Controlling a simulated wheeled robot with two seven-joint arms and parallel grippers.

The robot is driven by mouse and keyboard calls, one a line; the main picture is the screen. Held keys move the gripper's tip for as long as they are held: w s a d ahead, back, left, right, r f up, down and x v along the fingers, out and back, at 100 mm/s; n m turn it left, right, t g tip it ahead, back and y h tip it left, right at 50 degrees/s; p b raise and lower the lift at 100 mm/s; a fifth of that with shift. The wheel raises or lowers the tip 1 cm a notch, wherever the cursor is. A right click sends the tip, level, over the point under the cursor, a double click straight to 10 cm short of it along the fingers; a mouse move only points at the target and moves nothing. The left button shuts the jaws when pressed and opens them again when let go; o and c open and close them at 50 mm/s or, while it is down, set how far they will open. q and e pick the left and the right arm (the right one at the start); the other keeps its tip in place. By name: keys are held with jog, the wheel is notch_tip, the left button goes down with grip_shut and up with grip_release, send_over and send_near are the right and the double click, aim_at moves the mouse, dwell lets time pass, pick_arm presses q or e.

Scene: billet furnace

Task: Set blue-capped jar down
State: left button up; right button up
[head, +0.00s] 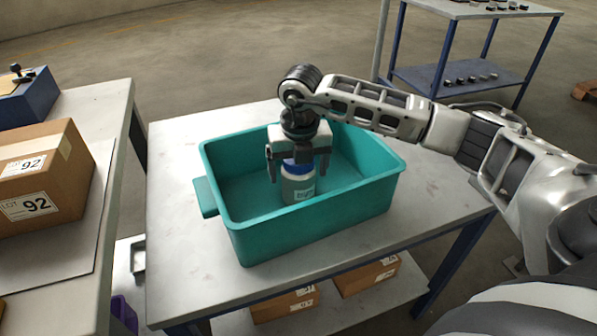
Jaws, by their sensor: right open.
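The blue-capped jar (298,187) stands upright inside the teal bin (310,222), on its floor near the middle. It has a pale grey body with a label, and part of its blue cap shows below the gripper. My right gripper (297,172) comes straight down over the jar from above. Its two fingers are open, one on each side of the cap, with the left finger visibly apart from it. The top of the cap is hidden by the gripper. My left gripper is not in view.
The bin rests on a grey metal table (180,255) with bare room along its left and front. Boxes sit on the shelf below. A cardboard box (45,175) stands on another table at left. A blue-framed cart (455,75) stands at back right.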

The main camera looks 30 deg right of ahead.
jog(key=r, duration=0.7)
jog(key=s+r, duration=0.1)
jog(key=r, duration=0.2)
jog(key=shift+s+a+r, duration=0.1)
jog(key=shift+a+r, duration=0.2)
